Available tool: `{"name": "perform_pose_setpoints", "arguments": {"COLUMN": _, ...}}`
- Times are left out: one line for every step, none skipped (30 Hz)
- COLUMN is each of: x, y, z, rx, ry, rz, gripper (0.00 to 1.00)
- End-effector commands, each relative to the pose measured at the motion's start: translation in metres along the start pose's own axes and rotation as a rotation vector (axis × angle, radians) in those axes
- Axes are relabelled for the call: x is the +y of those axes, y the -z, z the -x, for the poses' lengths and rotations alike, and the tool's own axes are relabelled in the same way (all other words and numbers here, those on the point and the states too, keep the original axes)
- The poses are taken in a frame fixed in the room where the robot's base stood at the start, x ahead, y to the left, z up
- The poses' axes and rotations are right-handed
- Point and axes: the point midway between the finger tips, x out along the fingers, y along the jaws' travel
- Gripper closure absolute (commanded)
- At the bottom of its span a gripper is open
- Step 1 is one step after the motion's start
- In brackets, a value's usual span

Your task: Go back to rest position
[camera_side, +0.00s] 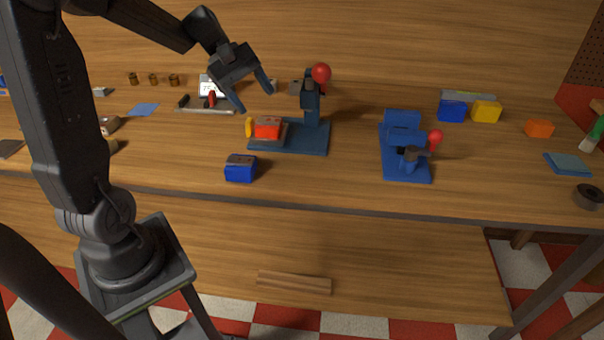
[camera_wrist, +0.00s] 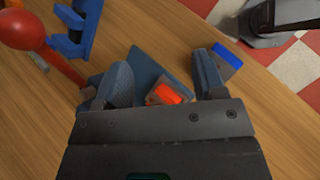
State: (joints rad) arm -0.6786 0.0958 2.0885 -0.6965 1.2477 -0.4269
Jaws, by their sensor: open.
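My gripper (camera_side: 252,98) is open and empty, held in the air above the bench, up and to the left of a dark blue press with a red ball knob (camera_side: 321,73). In the wrist view my gripper (camera_wrist: 165,85) has its two fingers spread apart, with an orange-red block (camera_wrist: 167,94) seen below between them. The orange-red block (camera_side: 268,127) sits on the left part of the dark blue press base (camera_side: 300,140), apart from the fingers. A small yellow piece (camera_side: 249,126) stands beside the block.
A blue block (camera_side: 240,168) lies in front of the press. A second blue fixture (camera_side: 405,150) with a red knob stands to the right. Blue (camera_side: 452,111), yellow (camera_side: 487,111) and orange (camera_side: 539,128) blocks lie farther right. The bench front is mostly clear.

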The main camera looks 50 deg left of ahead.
Motion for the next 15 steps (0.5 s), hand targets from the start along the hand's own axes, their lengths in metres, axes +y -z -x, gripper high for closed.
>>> {"name": "perform_pose_setpoints", "arguments": {"x": -0.006, "y": -0.029, "z": -0.006, "rx": 0.055, "ry": 0.049, "rz": -0.138, "gripper": 0.36}}
{"name": "perform_pose_setpoints", "arguments": {"x": -0.011, "y": -0.042, "z": -0.010, "rx": 0.086, "ry": 0.077, "rz": -0.213, "gripper": 0.36}}
{"name": "perform_pose_setpoints", "arguments": {"x": -0.019, "y": -0.058, "z": -0.014, "rx": 0.129, "ry": 0.113, "rz": -0.317, "gripper": 0.36}}
{"name": "perform_pose_setpoints", "arguments": {"x": -0.025, "y": -0.069, "z": -0.016, "rx": 0.158, "ry": 0.139, "rz": -0.395, "gripper": 0.36}}
{"name": "perform_pose_setpoints", "arguments": {"x": -0.031, "y": -0.080, "z": -0.018, "rx": 0.190, "ry": 0.161, "rz": -0.474, "gripper": 0.36}}
{"name": "perform_pose_setpoints", "arguments": {"x": -0.040, "y": -0.093, "z": -0.021, "rx": 0.231, "ry": 0.192, "rz": -0.580, "gripper": 0.36}}
{"name": "perform_pose_setpoints", "arguments": {"x": -0.047, "y": -0.102, "z": -0.023, "rx": 0.260, "ry": 0.213, "rz": -0.658, "gripper": 0.36}}
{"name": "perform_pose_setpoints", "arguments": {"x": -0.054, "y": -0.110, "z": -0.024, "rx": 0.291, "ry": 0.232, "rz": -0.738, "gripper": 0.36}}
{"name": "perform_pose_setpoints", "arguments": {"x": -0.063, "y": -0.120, "z": -0.025, "rx": 0.331, "ry": 0.255, "rz": -0.845, "gripper": 0.36}}
{"name": "perform_pose_setpoints", "arguments": {"x": -0.070, "y": -0.127, "z": -0.026, "rx": 0.360, "ry": 0.272, "rz": -0.923, "gripper": 0.36}}
{"name": "perform_pose_setpoints", "arguments": {"x": -0.077, "y": -0.133, "z": -0.027, "rx": 0.389, "ry": 0.286, "rz": -0.998, "gripper": 0.36}}
{"name": "perform_pose_setpoints", "arguments": {"x": -0.085, "y": -0.140, "z": -0.027, "rx": 0.424, "ry": 0.302, "rz": -1.093, "gripper": 0.36}}
{"name": "perform_pose_setpoints", "arguments": {"x": -0.090, "y": -0.145, "z": -0.027, "rx": 0.450, "ry": 0.312, "rz": -1.161, "gripper": 0.36}}
{"name": "perform_pose_setpoints", "arguments": {"x": -0.096, "y": -0.148, "z": -0.027, "rx": 0.474, "ry": 0.322, "rz": -1.222, "gripper": 0.36}}
{"name": "perform_pose_setpoints", "arguments": {"x": -0.102, "y": -0.152, "z": -0.027, "rx": 0.503, "ry": 0.331, "rz": -1.296, "gripper": 0.36}}
